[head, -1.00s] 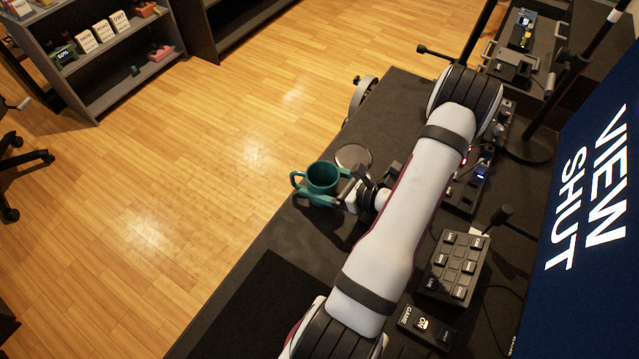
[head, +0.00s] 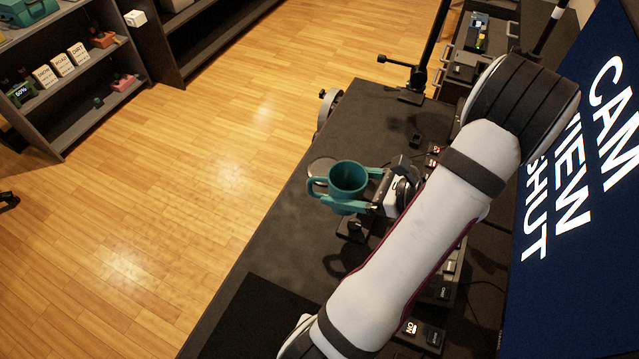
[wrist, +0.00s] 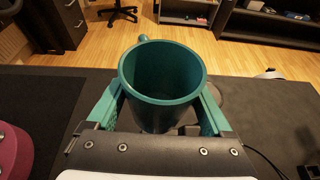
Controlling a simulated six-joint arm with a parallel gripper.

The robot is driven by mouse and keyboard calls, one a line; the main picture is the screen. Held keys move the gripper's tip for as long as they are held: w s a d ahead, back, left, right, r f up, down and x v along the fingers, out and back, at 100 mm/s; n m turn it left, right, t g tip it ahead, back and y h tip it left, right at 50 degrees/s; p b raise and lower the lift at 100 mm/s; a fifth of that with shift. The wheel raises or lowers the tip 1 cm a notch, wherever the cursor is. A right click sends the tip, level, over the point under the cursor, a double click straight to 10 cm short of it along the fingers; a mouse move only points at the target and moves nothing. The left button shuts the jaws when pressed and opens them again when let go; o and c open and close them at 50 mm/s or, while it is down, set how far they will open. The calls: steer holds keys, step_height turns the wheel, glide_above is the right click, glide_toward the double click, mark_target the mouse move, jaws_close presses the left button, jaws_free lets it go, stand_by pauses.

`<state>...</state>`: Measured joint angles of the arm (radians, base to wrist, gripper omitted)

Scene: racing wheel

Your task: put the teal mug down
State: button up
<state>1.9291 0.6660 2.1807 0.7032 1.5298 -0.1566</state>
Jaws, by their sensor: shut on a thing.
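The teal mug (head: 348,177) is upright in my gripper (head: 345,192), with its open top facing up and its handle to the left. It also shows in the wrist view (wrist: 162,75), where a teal finger lies along each side of it and the handle points away. My gripper (wrist: 160,105) is shut on the mug's body. A shadow on the dark desk (head: 285,250), apart from the mug, suggests it is held above the top. The mug's base is mostly hidden.
A thin round disc (head: 320,167) lies behind the mug, partly covered. A small black object (head: 352,229) is just below my gripper. Button boxes, a stand (head: 412,70) and a large screen (head: 580,150) occupy the right. The near-left desk has a black mat (head: 262,318).

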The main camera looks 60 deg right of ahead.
mark_target(339, 168)
steer(key=a+f+n+g+y, duration=0.4)
steer(key=a+n+g+y, duration=0.8)
steer(key=n, duration=0.4)
steer(key=s+d+n+g+h, duration=0.4)
steer(key=s+d+n+g, duration=0.1)
steer(key=n+g, duration=0.8)
steer(key=w+d+r+n+h, duration=0.1)
steer(key=w+d+n+h, duration=0.1)
steer(key=d+n+h, duration=0.1)
steer(key=w+d+r+n+g+h, duration=0.1)
steer(key=w+d+n+h, duration=0.2)
steer(key=d+n+h, duration=0.1)
steer(key=w+d+r+n+h, duration=0.2)
steer(key=d+n+h, duration=0.1)
steer(key=h, duration=0.1)
steer(key=shift+w+d+n+g+h, duration=0.25)
steer(key=shift+d+n+g+h, duration=0.05)
steer(key=shift+d, duration=0.05)
steer(key=w+d+n+t+h, duration=0.6)
steer(key=d+n+t+h, duration=0.2)
steer(key=d+n, duration=0.2)
steer(key=f, duration=0.9)
steer(key=shift+w+d+f, duration=0.15)
steer(key=shift+w+f, duration=0.2)
